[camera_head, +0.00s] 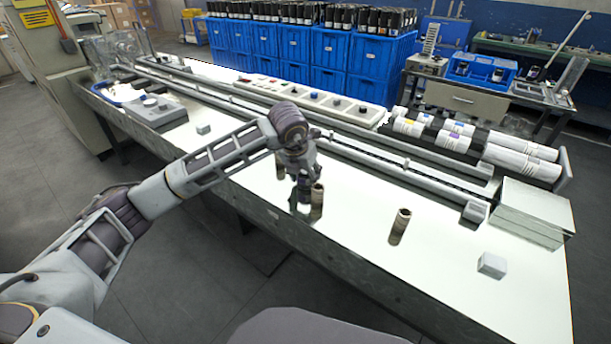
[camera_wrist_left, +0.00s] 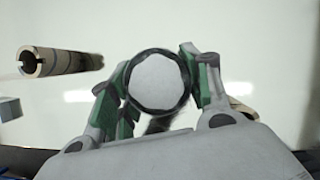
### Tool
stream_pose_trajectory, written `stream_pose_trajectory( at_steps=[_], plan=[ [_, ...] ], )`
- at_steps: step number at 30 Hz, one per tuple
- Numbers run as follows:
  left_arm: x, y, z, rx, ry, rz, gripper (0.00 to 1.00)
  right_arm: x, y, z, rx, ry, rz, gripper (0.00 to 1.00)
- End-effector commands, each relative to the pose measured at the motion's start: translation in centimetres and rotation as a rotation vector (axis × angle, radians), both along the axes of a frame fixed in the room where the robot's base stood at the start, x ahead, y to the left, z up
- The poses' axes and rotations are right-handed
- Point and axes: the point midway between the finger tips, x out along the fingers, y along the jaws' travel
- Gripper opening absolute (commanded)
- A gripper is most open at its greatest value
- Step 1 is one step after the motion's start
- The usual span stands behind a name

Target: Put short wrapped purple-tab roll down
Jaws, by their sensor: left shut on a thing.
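My left gripper (camera_head: 304,192) is low over the near side of the white bench top. In the left wrist view its green-lined fingers (camera_wrist_left: 158,88) are shut around a roll (camera_wrist_left: 156,82), seen end-on with a pale round face and dark rim. No purple tab shows on it, and in the head view I cannot make the roll out from the gripper. An upright brown tube (camera_head: 317,200) stands close beside the gripper. Another brown tube (camera_head: 400,227) stands apart to the right. My right gripper is not in view.
A grey block (camera_head: 491,264) lies at the right and a smaller one (camera_head: 203,128) at the left. Several white wrapped rolls (camera_head: 522,163) lie at the far right, behind a metal box (camera_head: 533,208). A long rail (camera_head: 360,153) runs behind the gripper. Bare bench separates the two tubes.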

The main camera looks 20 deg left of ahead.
Motion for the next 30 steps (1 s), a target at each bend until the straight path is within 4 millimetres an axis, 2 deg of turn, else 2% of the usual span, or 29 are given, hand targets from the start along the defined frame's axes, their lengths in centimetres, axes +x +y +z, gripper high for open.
stream_pose_trajectory(
  at_steps=[5, 13, 21, 30],
  plan=[
    [0.0, 0.0, 1.6, -0.001, -0.002, 0.000, 0.17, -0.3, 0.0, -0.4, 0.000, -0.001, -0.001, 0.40],
    [0.1, 0.0, 5.5, -0.001, -0.004, 0.000, 0.17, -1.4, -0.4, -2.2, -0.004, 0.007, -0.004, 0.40],
    [0.0, 0.0, 8.9, 0.000, -0.003, 0.000, 0.17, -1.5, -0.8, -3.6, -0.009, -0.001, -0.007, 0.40],
    [0.0, 0.0, 9.8, -0.001, -0.001, 0.000, 0.17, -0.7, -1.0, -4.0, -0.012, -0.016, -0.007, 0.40]
  ],
)
